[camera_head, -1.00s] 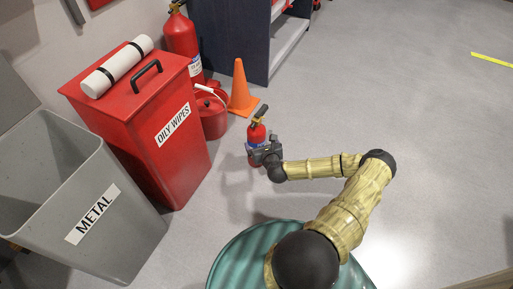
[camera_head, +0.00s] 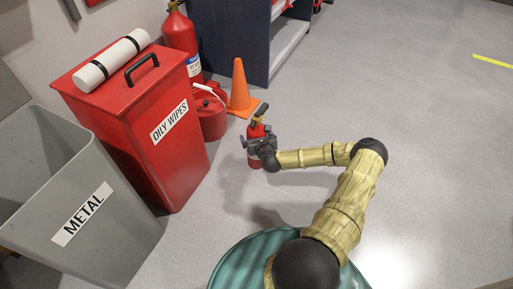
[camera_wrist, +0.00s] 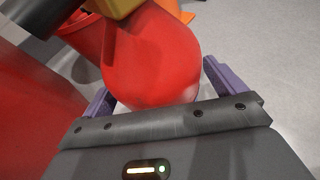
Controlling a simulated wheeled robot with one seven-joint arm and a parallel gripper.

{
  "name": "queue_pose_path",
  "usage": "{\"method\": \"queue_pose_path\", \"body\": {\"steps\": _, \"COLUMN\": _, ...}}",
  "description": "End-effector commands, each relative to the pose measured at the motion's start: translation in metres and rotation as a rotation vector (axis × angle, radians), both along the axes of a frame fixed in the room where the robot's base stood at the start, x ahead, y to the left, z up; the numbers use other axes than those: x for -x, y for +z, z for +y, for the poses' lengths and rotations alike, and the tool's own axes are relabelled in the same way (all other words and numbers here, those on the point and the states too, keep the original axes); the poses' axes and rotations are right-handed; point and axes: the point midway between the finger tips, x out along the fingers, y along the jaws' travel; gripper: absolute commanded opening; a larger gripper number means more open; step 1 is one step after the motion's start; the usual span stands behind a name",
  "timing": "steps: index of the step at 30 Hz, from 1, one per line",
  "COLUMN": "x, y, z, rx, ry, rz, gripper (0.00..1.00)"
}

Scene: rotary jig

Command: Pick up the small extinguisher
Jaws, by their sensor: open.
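The small extinguisher (camera_head: 256,131) is red with a black and brass-coloured top and a blue label band. It stands upright on the floor in the head view, in front of the orange cone. My gripper (camera_head: 257,142) is at its body, coming from the right. In the wrist view the red extinguisher body (camera_wrist: 150,60) fills the space between the two purple fingers of my gripper (camera_wrist: 158,88). The fingers are open, one on each side, and I cannot tell whether either touches it. Part of the body is hidden behind the gripper in the head view.
A red OILY WIPES bin (camera_head: 140,110) with a white roll (camera_head: 112,60) on its lid stands at left, next to a grey METAL bin (camera_head: 85,215). A large extinguisher (camera_head: 181,40), a red can (camera_head: 209,118) and an orange cone (camera_head: 240,92) stand behind. Floor at right is clear.

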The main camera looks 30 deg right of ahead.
Motion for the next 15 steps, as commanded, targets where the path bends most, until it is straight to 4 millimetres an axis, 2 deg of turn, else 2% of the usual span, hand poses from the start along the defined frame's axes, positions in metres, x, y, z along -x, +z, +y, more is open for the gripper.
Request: {"method": "queue_pose_path", "body": {"steps": 15, "x": -0.0003, "y": 0.0006, "z": 0.0000, "rx": 0.000, "ry": 0.000, "rz": 0.000, "gripper": 0.96}}
